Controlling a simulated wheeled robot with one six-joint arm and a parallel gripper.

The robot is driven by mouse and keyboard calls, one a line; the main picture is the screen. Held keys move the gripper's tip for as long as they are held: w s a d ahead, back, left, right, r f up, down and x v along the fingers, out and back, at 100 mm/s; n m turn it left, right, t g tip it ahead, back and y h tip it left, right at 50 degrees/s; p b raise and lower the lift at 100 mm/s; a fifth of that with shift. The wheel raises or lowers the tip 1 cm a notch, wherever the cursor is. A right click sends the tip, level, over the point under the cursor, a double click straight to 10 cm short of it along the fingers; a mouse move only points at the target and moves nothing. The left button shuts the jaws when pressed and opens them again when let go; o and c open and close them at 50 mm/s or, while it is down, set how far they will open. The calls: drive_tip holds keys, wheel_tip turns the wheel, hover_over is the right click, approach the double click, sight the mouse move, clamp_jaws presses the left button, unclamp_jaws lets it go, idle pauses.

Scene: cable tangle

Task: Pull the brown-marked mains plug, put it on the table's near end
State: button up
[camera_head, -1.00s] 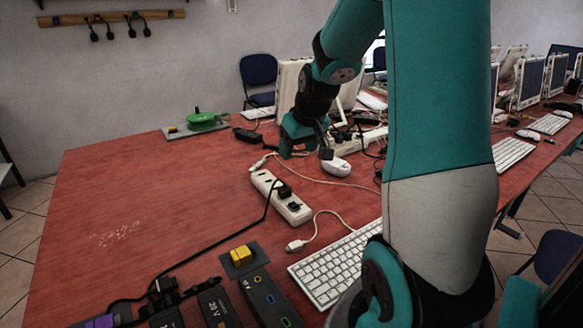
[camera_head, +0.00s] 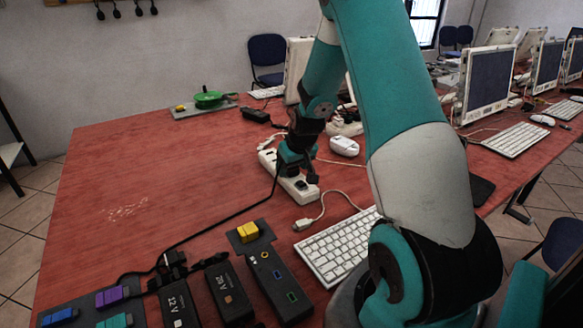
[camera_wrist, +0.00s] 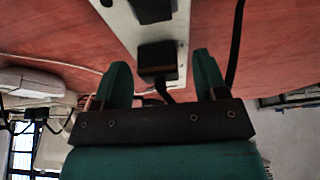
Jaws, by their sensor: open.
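A white power strip (camera_head: 304,192) lies on the red table (camera_head: 150,200); it also shows in the wrist view (camera_wrist: 122,22). My gripper (camera_head: 297,170) is low over it and hides part of it in the head view. In the wrist view my open gripper (camera_wrist: 163,82) has its fingers to either side of a black plug (camera_wrist: 157,58) seated in the strip, with a gap on both sides. A dark cord (camera_wrist: 162,92) leaves this plug towards my gripper. Another black plug (camera_wrist: 152,10) sits further along the strip.
A black cable (camera_head: 225,222) runs from the strip to the dark blocks (camera_head: 228,290) at the front. A white keyboard (camera_head: 340,245) and white cable (camera_head: 322,212) lie to the right. A white adapter (camera_head: 344,146) stands behind.

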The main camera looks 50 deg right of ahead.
drive_tip(key=shift+w+f, duration=0.1)
drive_tip(key=shift+f, duration=0.05)
drive_tip(key=shift+c, duration=0.5)
drive_tip(key=c, duration=1)
drive_tip(key=shift+r, duration=0.25)
drive_tip(key=shift+r+p, duration=1.3)
drive_tip(key=shift+r, duration=0.05)
